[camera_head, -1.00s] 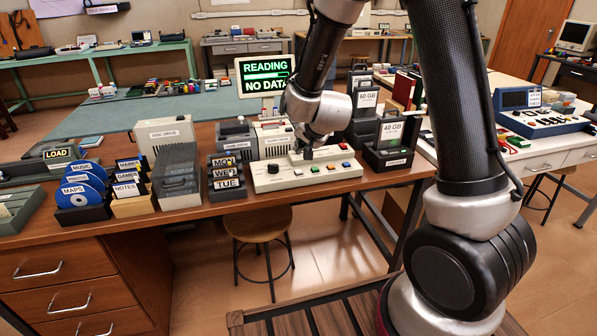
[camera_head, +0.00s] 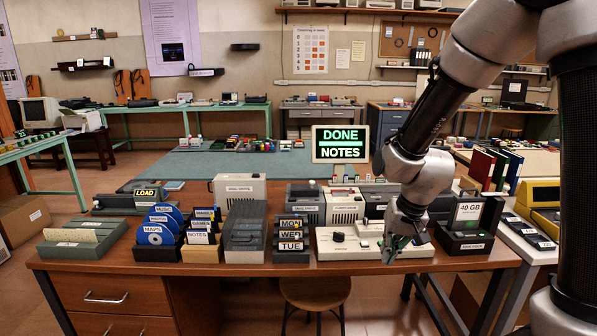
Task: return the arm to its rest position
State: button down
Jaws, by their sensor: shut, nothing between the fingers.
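My gripper (camera_head: 388,257) is at the lower end of my arm, over the right front part of the cream control panel (camera_head: 350,254) on the wooden desk. Its fingers are shut with nothing visible in them. I cannot tell whether the fingertips touch the panel. The gripper and wrist hide much of the panel's right half; a dark knob (camera_head: 338,237) shows on its left. Behind, a monitor (camera_head: 340,144) reads "DONE NOTES" in green. My upper arm rises along the right side of the view.
Right of the gripper stands a dark holder (camera_head: 466,240) labelled 40 GB. Left of the panel are the MON/WED/TUE block (camera_head: 291,238), a grey box (camera_head: 245,232) and racks of blue discs (camera_head: 155,235). A stool (camera_head: 315,293) stands before the desk. The space above the desk's left part is clear.

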jog(key=s+d+r+t+h, duration=0.1)
jog(key=s+d+r, duration=0.5)
jog(key=s+r, duration=0.3)
jog(key=s+d+r+n+t, duration=0.1)
jog(key=s+d+r, duration=0.6)
jog(key=s+r, duration=0.3)
jog(key=shift+d+n+h, duration=0.15)
jog(key=shift+n+h, duration=0.15)
jog(key=shift+h, duration=0.1)
jog(key=shift+w, duration=0.1)
dwell(0.8)
